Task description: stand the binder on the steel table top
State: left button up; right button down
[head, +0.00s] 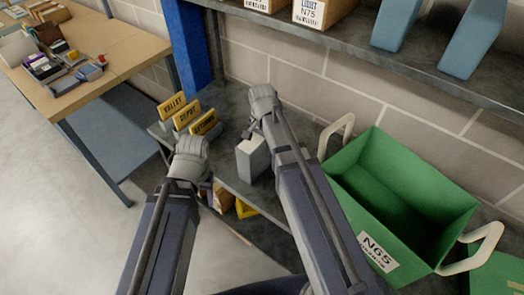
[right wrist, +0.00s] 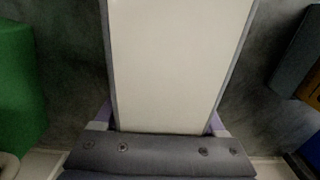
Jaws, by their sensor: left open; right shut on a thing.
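The binder (head: 253,160) is a grey-white upright block in the head view, over the dark steel table top (head: 226,103). I cannot tell whether its base touches the table. My right gripper (head: 257,126) is shut on its upper part. In the right wrist view the binder (right wrist: 180,60) shows a long cream face with grey edges, between my right fingers (right wrist: 162,124). My left gripper (head: 190,160) is open and empty near the table's front left edge, left of the binder; its fingertips are mostly hidden.
Yellow lettered signs (head: 187,114) stand at the table's left end. A green crate (head: 400,190) labelled N65, with pale handles, stands to the right. A shelf (head: 390,60) with boxes and blue-grey holders hangs above. A cluttered wooden desk (head: 120,47) is at the left.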

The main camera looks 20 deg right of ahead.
jog(key=shift+r, duration=0.1)
jog(key=shift+f, duration=0.25)
grip_release()
jog(key=shift+r, duration=0.1)
jog(key=shift+r, duration=0.1)
notch_tip(320, 180, up, 12)
jog(key=p, duration=1.2)
jog(key=shift+r, duration=0.1)
jog(key=s+a+n, duration=0.6)
jog(key=s, duration=0.1)
jog(key=shift+h, duration=0.3)
jog(key=s+a+n, duration=0.4)
jog(key=s+n, duration=0.3)
jog(key=n, duration=0.1)
jog(key=shift+s+a+h, duration=0.25)
jog(key=shift+a+h, duration=0.05)
